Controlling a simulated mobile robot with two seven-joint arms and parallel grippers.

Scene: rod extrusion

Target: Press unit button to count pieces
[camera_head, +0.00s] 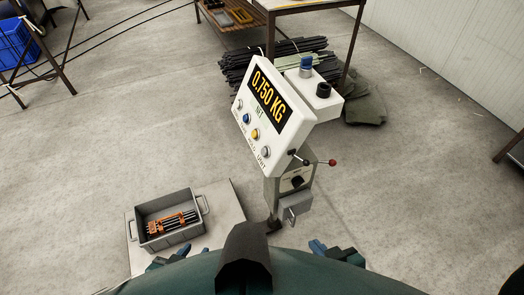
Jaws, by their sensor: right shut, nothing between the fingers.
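The weighing unit's white display panel (258,121) stands tilted in the middle of the view and reads 0.750 KG with "NET" below. Its lower edge has a row of round buttons: a white one, a blue button (246,118), a yellow button (255,134) and a grey button (265,152). A label that seems to read "UNIT" is by the grey end. My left gripper (170,259) shows only in part at the bottom, and its fingers are hard to make out. My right gripper (336,252) is shut, low at the bottom, apart from the panel. My body partly hides both.
A grey crate (196,230) with dark rods and an orange holder sits on a pale platform (232,222) at lower left. A lever with a red knob (332,162) sticks out right of the panel. Bundled rods (235,70) and a table (290,8) are behind.

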